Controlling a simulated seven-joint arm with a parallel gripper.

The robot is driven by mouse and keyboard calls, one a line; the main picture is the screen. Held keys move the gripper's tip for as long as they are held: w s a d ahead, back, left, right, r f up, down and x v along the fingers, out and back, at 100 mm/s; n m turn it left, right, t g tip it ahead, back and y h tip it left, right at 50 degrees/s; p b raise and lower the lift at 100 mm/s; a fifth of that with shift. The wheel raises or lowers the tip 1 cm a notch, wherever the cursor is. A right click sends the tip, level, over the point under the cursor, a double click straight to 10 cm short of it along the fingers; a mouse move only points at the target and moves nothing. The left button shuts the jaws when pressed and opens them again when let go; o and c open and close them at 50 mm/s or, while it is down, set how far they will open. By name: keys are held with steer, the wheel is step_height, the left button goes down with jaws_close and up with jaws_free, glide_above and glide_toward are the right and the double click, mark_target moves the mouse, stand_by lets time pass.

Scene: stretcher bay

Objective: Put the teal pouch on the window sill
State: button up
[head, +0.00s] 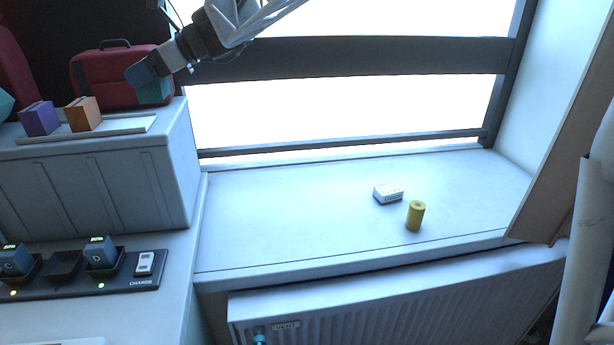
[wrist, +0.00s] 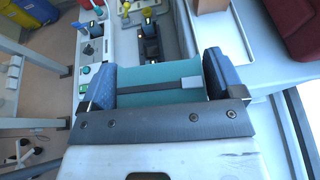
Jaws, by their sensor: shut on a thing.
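The teal pouch (wrist: 150,96) is between the two blue fingertips of my gripper (wrist: 158,82) in the wrist view, with a dark strap and a grey patch across it. In the head view my gripper (head: 150,75) is at the upper left, shut on the teal pouch (head: 154,92). It holds the pouch in front of the red case, above the right end of the grey cabinet top; whether they touch is unclear. The window sill (head: 290,215) is right of and lower than my gripper. A white box (head: 388,193) and a yellow cylinder (head: 415,215) stand on its right half.
A red case (head: 95,85), a purple block (head: 40,118) and an orange block (head: 83,113) are on the grey cabinet (head: 100,180). A charger strip (head: 120,283) lies below it. The sill's left half is clear. A dark window bar (head: 350,57) crosses behind.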

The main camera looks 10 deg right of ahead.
steer(key=w+d+m+t+h, duration=0.15)
steer(key=d+m+t, duration=0.25)
steer(key=d, duration=1.6)
step_height(320, 180, down, 40)
steer(key=shift+w+f, duration=0.2)
steer(key=shift+w, duration=0.1)
steer(key=shift+w+y, duration=0.1)
steer(key=shift+y, duration=0.15)
steer(key=w+a, duration=0.1)
steer(key=w, duration=0.4)
steer(key=w+a+f, duration=0.1)
steer(key=w, duration=0.4)
steer(key=w+a, duration=0.2)
steer(key=w, duration=0.3)
steer(key=shift+w+f, duration=0.2)
steer(key=shift+t, duration=0.3)
steer(key=shift+f, duration=1.75)
steer(key=shift+f, duration=0.15)
steer(key=o, duration=0.8)
